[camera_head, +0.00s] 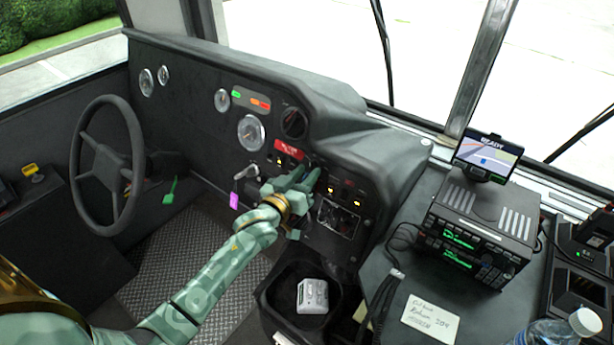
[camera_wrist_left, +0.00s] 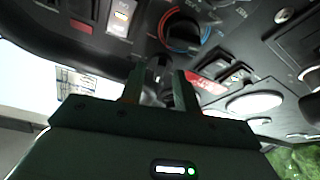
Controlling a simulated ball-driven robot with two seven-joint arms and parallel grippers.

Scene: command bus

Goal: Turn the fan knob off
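My left gripper (camera_head: 308,175) reaches in to the dark dashboard, just below and right of a red label. It also shows in the left wrist view (camera_wrist_left: 157,78), its two fingers apart. A small dark knob (camera_wrist_left: 157,72), likely the fan knob, shows between the fingers, with a gap visible at the sides; whether they touch it I cannot tell. In the head view the gripper mostly hides this knob. My right gripper is not in view.
A steering wheel (camera_head: 108,165) stands at left. A key with a pink tag (camera_head: 235,200) hangs left of my gripper. Lit switches (camera_head: 345,195) lie to its right. A radio (camera_head: 480,235) and navigation screen (camera_head: 487,152) stand farther right. A bin (camera_head: 290,285) holds a white object.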

